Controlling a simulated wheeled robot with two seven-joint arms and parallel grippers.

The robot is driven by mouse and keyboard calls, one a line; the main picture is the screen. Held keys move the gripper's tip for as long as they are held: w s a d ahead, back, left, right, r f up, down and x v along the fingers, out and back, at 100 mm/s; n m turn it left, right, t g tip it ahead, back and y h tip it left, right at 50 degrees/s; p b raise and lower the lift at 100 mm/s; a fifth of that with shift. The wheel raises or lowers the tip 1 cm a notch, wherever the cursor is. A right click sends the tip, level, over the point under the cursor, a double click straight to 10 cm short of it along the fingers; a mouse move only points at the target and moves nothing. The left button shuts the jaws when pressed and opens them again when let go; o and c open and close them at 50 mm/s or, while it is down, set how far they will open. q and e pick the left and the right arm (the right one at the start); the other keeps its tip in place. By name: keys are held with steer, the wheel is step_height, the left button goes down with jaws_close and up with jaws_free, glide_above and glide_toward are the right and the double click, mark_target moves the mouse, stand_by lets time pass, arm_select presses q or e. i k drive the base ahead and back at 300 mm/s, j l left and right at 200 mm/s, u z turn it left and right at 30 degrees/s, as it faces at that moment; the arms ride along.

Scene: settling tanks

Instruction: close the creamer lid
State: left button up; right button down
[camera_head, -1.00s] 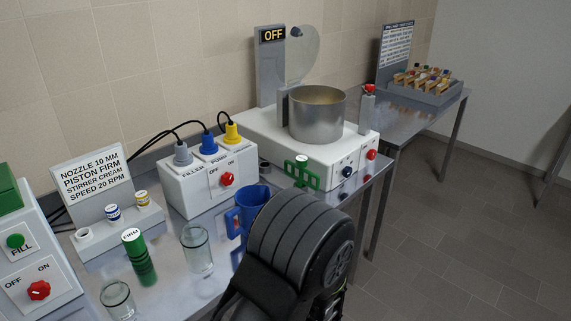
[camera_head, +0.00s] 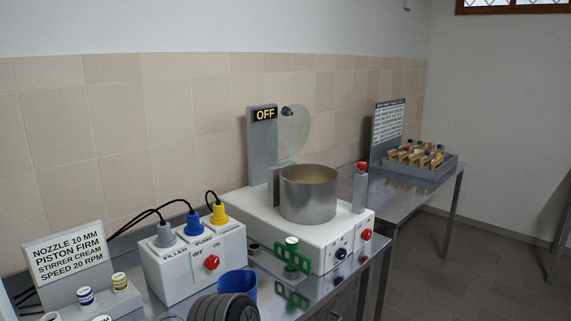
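The creamer is a white machine (camera_head: 255,232) with an open steel pot (camera_head: 309,200) on top. Its lid, a clear round disc (camera_head: 296,135), stands upright behind the pot, apart from the rim, so the lid is open. A dark knob (camera_head: 287,111) shows on the lid. A grey post (camera_head: 262,150) beside it carries a lit OFF sign (camera_head: 265,114). Neither gripper is in view. A dark ribbed link of one of my arms shows at the bottom edge, in front of the blue jug.
A white plug box (camera_head: 190,262) with a red knob, a blue jug (camera_head: 238,285) and a green frame (camera_head: 293,257) stand near the creamer. A red-topped post (camera_head: 360,185) rises at the pot's right. A second table (camera_head: 385,205) holds a tray of several small tools.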

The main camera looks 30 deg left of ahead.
mark_target(286, 111)
steer(key=u, duration=0.5)
steer(key=i+l+u, duration=0.85)
steer(key=i+l, duration=0.15)
steer(key=l, duration=0.2)
steer(key=i+l, duration=0.25)
steer(key=l, duration=0.2)
steer(key=i+l, duration=0.25)
steer(key=l, duration=0.2)
